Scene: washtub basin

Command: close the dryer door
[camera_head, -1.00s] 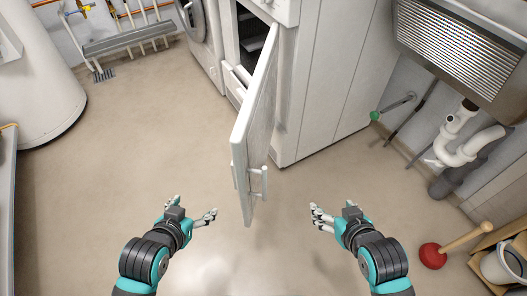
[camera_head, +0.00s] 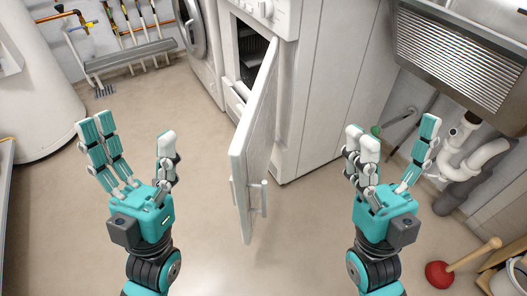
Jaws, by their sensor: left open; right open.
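The dryer door (camera_head: 257,150) is a white panel standing wide open, edge toward me, with a bar handle (camera_head: 264,198) near its lower right end. It hangs from the white dryer (camera_head: 325,85), whose dark opening (camera_head: 252,52) shows behind the door. My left gripper (camera_head: 133,150) is open and empty, fingers up, to the left of the door and apart from it. My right gripper (camera_head: 393,150) is open and empty, fingers up, to the right of the door, in front of the wall side. Neither gripper touches the door or handle.
A washing machine (camera_head: 203,50) stands left of the dryer. A white tank (camera_head: 40,95) is at the left. A metal sink (camera_head: 460,55) with white drain pipes (camera_head: 470,150) is at the right. The floor around the door is clear.

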